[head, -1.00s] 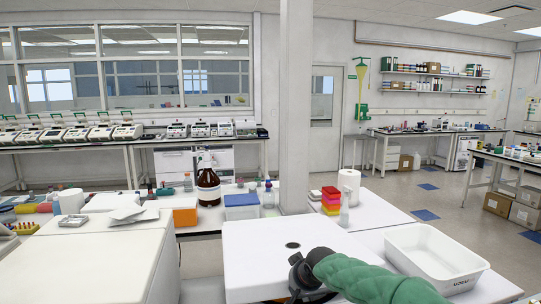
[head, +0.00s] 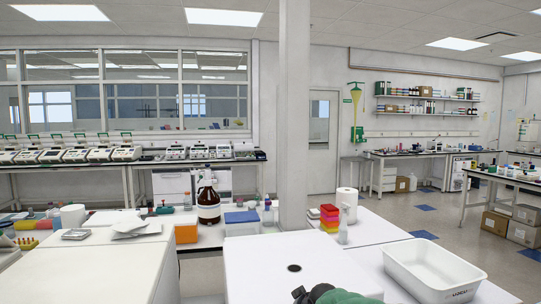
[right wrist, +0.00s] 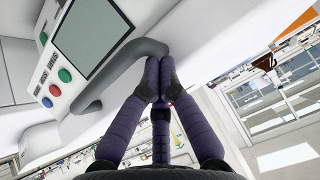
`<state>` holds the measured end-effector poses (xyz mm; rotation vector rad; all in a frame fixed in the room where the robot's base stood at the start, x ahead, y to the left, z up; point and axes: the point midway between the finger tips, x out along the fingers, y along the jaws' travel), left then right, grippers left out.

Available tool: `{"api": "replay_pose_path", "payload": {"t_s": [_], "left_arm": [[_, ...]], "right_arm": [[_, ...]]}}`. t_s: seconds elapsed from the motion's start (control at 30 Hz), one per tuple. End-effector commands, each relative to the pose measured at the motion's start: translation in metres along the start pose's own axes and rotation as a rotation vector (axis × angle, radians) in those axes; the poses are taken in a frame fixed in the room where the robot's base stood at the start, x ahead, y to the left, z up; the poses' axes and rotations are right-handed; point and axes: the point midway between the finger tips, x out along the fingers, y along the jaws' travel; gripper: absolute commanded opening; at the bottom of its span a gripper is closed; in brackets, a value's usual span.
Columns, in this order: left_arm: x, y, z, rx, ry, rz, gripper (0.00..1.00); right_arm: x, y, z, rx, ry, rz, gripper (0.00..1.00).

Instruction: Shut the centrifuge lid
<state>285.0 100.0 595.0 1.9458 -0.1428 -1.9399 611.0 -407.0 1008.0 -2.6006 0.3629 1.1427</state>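The white centrifuge lid (head: 294,252) shows in the head view at bottom centre, with a small dark round port in it. It looks level, but its front edge and seam are out of view. My right arm shows at the bottom edge, its gripper mostly cut off. In the right wrist view, my right gripper (right wrist: 160,62) has its purple fingers together with nothing visible between them. The tips are at a grey curved handle bar (right wrist: 120,65) on a white machine front; I cannot tell whether they touch. My left gripper is out of view.
A control panel (right wrist: 62,85) with a screen and coloured buttons is beside the handle. A white basin (head: 432,268) stands right of the lid. Another white machine (head: 85,265) is at the left. A brown bottle (head: 208,205) and coloured racks (head: 330,218) stand on the bench behind.

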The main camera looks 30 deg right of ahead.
Motion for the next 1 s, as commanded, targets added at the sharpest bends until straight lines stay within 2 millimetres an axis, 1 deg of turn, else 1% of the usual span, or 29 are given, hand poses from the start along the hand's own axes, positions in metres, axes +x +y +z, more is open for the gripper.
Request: {"api": "replay_pose_path", "payload": {"t_s": [0.03,0.17,0.27,0.37,0.5,0.67,0.9,1.0], "left_arm": [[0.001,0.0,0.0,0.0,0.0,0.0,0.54],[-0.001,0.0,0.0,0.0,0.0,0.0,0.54],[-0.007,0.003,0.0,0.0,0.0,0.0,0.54],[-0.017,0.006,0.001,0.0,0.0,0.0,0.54],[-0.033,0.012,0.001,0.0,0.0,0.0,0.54],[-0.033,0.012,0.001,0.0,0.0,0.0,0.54],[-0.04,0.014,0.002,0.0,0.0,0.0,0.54],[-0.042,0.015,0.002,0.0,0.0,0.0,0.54]], "right_arm": [[0.014,0.002,0.022,-0.003,-0.05,0.006,0.0],[0.011,0.002,0.02,-0.003,-0.048,0.007,0.0],[0.004,0.001,0.012,-0.003,-0.043,0.006,0.0],[-0.008,-0.001,-0.002,-0.003,-0.033,0.005,0.0],[-0.032,-0.005,-0.028,-0.004,-0.009,0.001,0.0],[-0.053,-0.001,-0.012,-0.004,-0.003,0.001,0.0],[-0.086,0.003,0.007,-0.003,0.003,0.0,0.0],[-0.097,0.005,0.015,-0.003,0.004,0.0,0.0]]}}
